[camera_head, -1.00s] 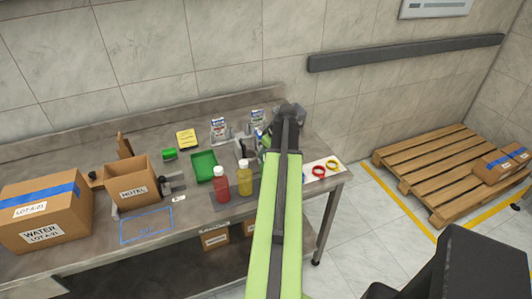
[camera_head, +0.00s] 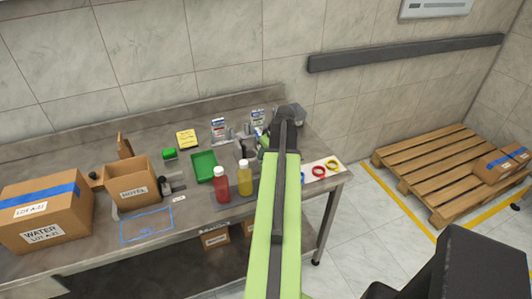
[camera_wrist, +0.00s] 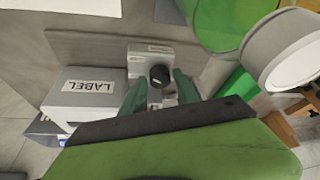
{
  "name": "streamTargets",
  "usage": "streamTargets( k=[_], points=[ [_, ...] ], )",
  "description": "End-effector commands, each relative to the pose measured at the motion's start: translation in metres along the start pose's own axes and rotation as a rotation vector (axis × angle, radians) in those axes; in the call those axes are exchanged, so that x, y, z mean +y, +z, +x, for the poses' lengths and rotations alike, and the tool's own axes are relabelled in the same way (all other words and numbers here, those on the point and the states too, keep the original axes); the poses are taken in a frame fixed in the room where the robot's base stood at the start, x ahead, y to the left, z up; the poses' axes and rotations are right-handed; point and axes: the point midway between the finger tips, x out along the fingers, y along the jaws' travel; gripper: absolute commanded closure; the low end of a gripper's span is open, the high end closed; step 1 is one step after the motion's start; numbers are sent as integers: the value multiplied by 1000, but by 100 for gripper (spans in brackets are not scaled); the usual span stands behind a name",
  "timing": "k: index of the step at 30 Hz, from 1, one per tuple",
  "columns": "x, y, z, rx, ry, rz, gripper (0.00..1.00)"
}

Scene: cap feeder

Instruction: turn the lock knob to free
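The lock knob (camera_wrist: 159,75) is a round black knob on a small light grey block, seen in the upper middle of the wrist view. My gripper (camera_wrist: 160,88) shows there as two dark green fingers, spread apart, one on each side of the knob in the picture. I see gaps between the fingers and the knob; contact is not visible. Which way the knob is turned cannot be told. In the head view my green arm reaches over the right part of the bench and hides the knob and the fingertips.
In the wrist view, a grey box marked LABEL (camera_wrist: 90,92) is left of the fingers, and a white-ended cylinder (camera_wrist: 288,52) is at right. In the head view, red (camera_head: 222,186) and yellow (camera_head: 244,180) bottles and a green tray (camera_head: 203,165) stand left of my arm.

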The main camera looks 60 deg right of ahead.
Motion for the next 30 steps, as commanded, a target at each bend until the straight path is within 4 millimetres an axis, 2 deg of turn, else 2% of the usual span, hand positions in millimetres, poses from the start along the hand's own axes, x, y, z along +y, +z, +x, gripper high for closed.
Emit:
streamTargets(
  k=[8,21,25,30],
  points=[
    [-1,-3,-47,0,0,2,63],
    [0,-3,-152,0,1,1,63],
    [0,-1,-171,0,1,2,63],
    [0,1,-174,0,0,0,63]
  ],
)
